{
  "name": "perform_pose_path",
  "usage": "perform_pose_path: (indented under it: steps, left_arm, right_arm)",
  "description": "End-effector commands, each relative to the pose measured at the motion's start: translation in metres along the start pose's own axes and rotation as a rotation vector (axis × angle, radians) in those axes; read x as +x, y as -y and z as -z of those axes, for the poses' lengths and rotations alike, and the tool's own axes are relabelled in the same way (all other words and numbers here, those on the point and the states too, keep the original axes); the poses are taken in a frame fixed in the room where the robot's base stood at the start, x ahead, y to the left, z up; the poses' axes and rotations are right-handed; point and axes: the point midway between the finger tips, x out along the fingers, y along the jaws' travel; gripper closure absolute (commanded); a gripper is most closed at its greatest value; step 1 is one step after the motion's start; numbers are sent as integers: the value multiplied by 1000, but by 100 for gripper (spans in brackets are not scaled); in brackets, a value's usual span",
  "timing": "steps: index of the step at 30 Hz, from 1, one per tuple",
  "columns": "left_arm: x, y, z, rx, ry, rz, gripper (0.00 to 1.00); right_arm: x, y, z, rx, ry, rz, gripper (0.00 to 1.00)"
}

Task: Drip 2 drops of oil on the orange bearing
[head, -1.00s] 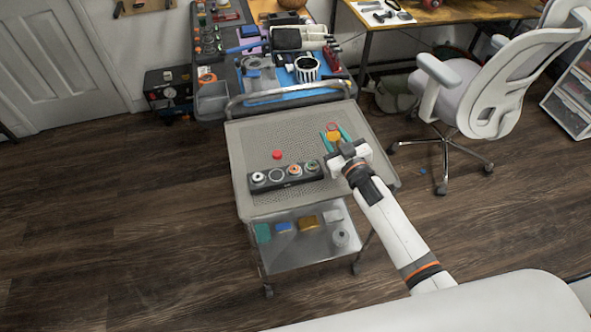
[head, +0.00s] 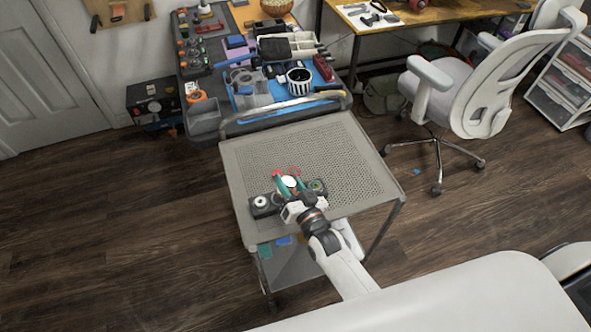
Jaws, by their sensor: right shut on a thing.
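My right gripper (head: 290,184) is above the dark bearing holder (head: 265,210) on the cart, with its teal fingers shut on a small container, probably the oil bottle. Only the container's round white face (head: 290,181) shows; its spout is not visible. The holder's left bearing (head: 260,202) and its right, greenish one (head: 318,186) show at either side of the gripper. The orange bearing is hidden behind my gripper and the container. I cannot see any drop of oil. My left gripper is not in view.
A small red cap-like piece (head: 276,174) lies on the perforated cart top (head: 350,165), just behind the holder. The right and back of the cart top are clear. A cluttered workbench (head: 205,120) stands behind the cart, and a white office chair (head: 490,90) to the right.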

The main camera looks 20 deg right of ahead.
Motion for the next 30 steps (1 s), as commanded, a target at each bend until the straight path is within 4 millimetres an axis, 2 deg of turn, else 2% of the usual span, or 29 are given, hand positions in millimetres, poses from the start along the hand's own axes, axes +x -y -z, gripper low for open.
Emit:
perform_pose_path:
  steps: [7,9,14,20,23,30]
  left_arm:
    - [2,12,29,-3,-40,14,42]
    - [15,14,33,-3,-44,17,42]
    - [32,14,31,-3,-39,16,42]
    - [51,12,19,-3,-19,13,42]
    - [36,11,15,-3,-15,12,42]
    - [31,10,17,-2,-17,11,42]
  right_arm:
    - [1,-23,-3,400,2,-2,88]
    - [1,-19,9,457,0,-1,88]
    - [1,-18,21,602,1,-1,88]
    - [0,-18,34,772,1,-1,88]
    - [1,-26,20,902,0,-2,88]
    - [1,-31,14,1100,0,-1,88]
